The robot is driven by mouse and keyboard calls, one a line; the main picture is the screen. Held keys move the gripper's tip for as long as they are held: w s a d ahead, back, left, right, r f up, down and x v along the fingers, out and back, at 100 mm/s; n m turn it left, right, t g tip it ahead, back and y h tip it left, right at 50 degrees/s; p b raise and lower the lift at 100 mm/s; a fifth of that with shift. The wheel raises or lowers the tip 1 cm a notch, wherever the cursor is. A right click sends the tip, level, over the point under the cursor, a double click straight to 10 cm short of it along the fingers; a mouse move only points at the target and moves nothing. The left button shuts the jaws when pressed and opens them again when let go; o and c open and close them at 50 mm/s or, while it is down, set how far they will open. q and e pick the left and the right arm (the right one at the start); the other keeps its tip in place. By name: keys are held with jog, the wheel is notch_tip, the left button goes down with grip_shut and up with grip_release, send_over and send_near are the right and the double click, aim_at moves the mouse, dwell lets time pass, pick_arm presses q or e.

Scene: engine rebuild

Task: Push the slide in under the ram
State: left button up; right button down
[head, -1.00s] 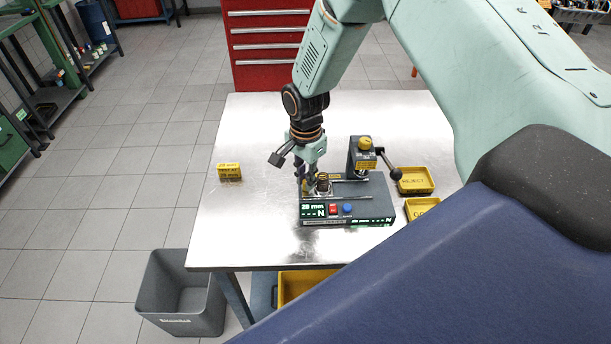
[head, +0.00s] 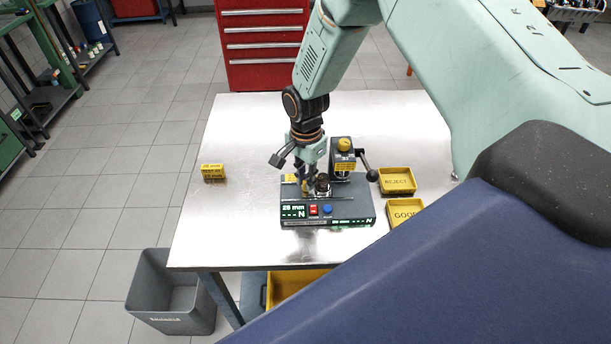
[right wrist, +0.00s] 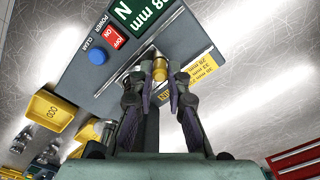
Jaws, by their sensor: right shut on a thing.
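The dark tester (head: 350,212) stands on the steel table with its display lit, showing "28 mm" and "N". Its ram post (head: 343,146) has a yellow cap and a lever with a black ball on the right. The slide carries a dark coil part (head: 322,183), just left of the ram post. The slide's brass knob (head: 304,187) is at its left end and shows in the right wrist view (right wrist: 160,72). My right gripper (head: 309,187) is shut on this knob; its fingers flank it in the wrist view (right wrist: 160,85). My left gripper is out of view.
REJECT (head: 397,180) and GOOD (head: 406,211) yellow trays lie right of the tester. A grey bin (head: 171,292) is on the floor.

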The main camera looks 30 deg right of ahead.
jog(key=shift+w+d+r, duration=0.1)
jog(key=shift+d+r, duration=0.05)
jog(key=shift+d, duration=0.05)
jog(key=c, duration=1.5)
grip_release()
jog(key=shift+a, duration=0.25)
jog(key=shift+o, duration=0.9)
jog(key=shift+d, duration=0.1)
notch_tip(320, 180, up, 12)
